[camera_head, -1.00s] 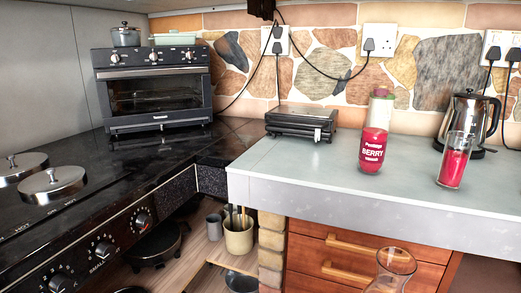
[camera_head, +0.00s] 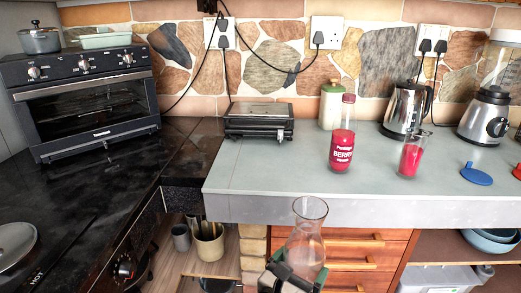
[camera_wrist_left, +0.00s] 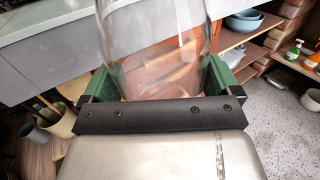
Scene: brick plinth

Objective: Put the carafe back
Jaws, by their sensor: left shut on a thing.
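The carafe (camera_head: 304,240) is clear glass with a narrow neck and flared rim. It is upright in front of the counter's front edge, in the lower middle of the head view. My left gripper (camera_head: 291,276) is shut on its lower part. In the left wrist view the carafe (camera_wrist_left: 150,45) stands between the green finger pads of my left gripper (camera_wrist_left: 160,82), and its top is cut off by the frame. My right gripper does not show.
The grey counter (camera_head: 260,178) bears a berry bottle (camera_head: 342,145), a glass of red drink (camera_head: 411,155), a kettle (camera_head: 406,108), a blender (camera_head: 486,115), a grill (camera_head: 258,120) and a blue lid (camera_head: 476,174). Its front left part is clear. A toaster oven (camera_head: 85,105) stands left.

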